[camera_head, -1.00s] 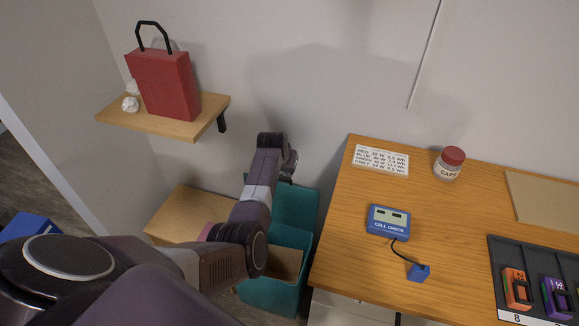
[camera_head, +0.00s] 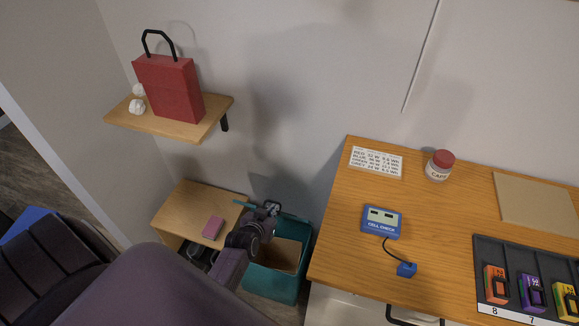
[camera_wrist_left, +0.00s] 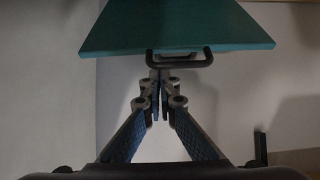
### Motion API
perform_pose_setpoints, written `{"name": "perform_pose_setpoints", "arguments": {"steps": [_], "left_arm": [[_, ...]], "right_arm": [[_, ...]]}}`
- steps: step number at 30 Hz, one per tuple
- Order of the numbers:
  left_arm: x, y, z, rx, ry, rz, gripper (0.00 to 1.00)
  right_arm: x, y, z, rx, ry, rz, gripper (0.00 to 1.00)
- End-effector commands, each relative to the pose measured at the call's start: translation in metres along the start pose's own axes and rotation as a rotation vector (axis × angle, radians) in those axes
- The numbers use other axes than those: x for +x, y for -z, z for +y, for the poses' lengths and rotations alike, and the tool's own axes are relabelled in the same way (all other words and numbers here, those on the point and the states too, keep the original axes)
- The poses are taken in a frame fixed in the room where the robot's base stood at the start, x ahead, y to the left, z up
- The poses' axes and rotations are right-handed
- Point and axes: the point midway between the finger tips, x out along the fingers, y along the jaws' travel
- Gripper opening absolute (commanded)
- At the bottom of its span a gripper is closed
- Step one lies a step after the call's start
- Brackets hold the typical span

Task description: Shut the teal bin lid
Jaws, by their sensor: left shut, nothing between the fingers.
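The teal bin (camera_head: 272,284) stands on the floor between the low wooden shelf and the desk. It is open, and its tan inside shows. Its teal lid (camera_head: 290,216) is raised at the back and shows nearly edge-on, partly hidden by my gripper. In the left wrist view the lid (camera_wrist_left: 180,25) fills the top as a flat teal panel with a dark handle (camera_wrist_left: 180,58) at its near edge. My left gripper (camera_head: 270,208) is shut and empty at the lid. Its fingertips (camera_wrist_left: 160,82) are just by the handle; I cannot tell whether they touch. My right gripper is out of view.
The wooden desk (camera_head: 340,258) stands close on the right, with a blue cell checker (camera_head: 381,221) and a jar (camera_head: 439,165). A low shelf (camera_head: 185,208) with a pink block (camera_head: 213,228) is left of the bin. A wall shelf (camera_head: 190,128) holds a red bag (camera_head: 170,88).

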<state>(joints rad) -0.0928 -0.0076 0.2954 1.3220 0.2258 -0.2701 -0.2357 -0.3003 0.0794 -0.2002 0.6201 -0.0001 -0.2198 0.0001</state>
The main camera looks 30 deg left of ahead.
Motion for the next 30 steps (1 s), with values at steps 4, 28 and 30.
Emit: {"name": "perform_pose_setpoints", "arguments": {"steps": [4, 28, 30], "left_arm": [[-0.012, -0.034, 0.0, 0.0, 0.0, -0.005, 0.0], [-0.029, -0.174, 0.001, -0.001, -0.001, 0.127, 0.0], [-0.028, -0.181, 0.001, -0.001, 0.0, 0.128, 0.0]], "right_arm": [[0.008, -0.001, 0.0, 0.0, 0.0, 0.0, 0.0], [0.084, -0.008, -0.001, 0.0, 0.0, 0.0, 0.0], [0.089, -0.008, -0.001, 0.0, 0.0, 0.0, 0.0]]}}
